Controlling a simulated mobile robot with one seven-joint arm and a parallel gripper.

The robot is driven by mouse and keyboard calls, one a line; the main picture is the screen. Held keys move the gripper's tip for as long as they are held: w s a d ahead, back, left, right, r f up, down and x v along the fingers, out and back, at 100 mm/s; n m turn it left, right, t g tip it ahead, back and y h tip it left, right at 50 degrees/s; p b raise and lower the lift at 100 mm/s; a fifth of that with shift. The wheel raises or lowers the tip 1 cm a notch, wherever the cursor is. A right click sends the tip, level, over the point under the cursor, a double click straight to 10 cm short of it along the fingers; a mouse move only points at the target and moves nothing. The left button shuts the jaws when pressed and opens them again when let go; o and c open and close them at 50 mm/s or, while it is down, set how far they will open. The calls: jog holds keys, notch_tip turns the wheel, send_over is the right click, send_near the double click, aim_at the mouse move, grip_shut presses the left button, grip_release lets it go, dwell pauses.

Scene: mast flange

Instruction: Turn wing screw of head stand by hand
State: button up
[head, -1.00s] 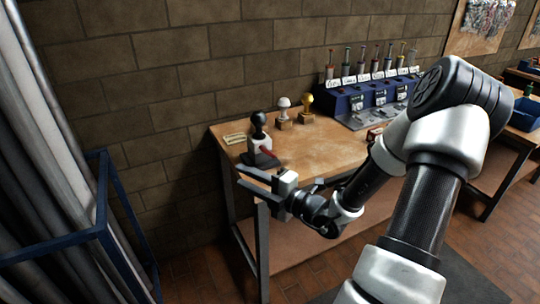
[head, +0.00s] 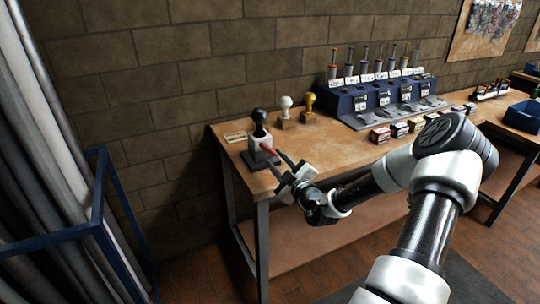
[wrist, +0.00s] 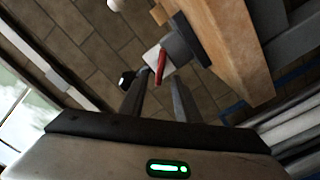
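The head stand (head: 258,143) is near the bench's left front corner, with a black knob on top, a white body and a dark base. Its red wing screw (head: 270,152) sticks out from the body toward my gripper (head: 276,170). My gripper is open and empty, with its fingers pointing at the stand. In the wrist view the red wing screw (wrist: 160,67) appears just beyond and roughly between the fingertips of my gripper (wrist: 157,84). I cannot tell whether a finger touches it.
A white-knobbed stand (head: 286,113) and a yellow-knobbed stand (head: 308,108) are behind on the wooden bench (head: 335,150). A blue rack (head: 385,97) stands at the back, with small boxes (head: 400,129) before it. A blue frame (head: 98,205) is at the left.

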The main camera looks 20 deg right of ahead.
aim_at(269, 151)
jog(key=shift+w+a, duration=0.1)
jog(key=shift+w, duration=2.7)
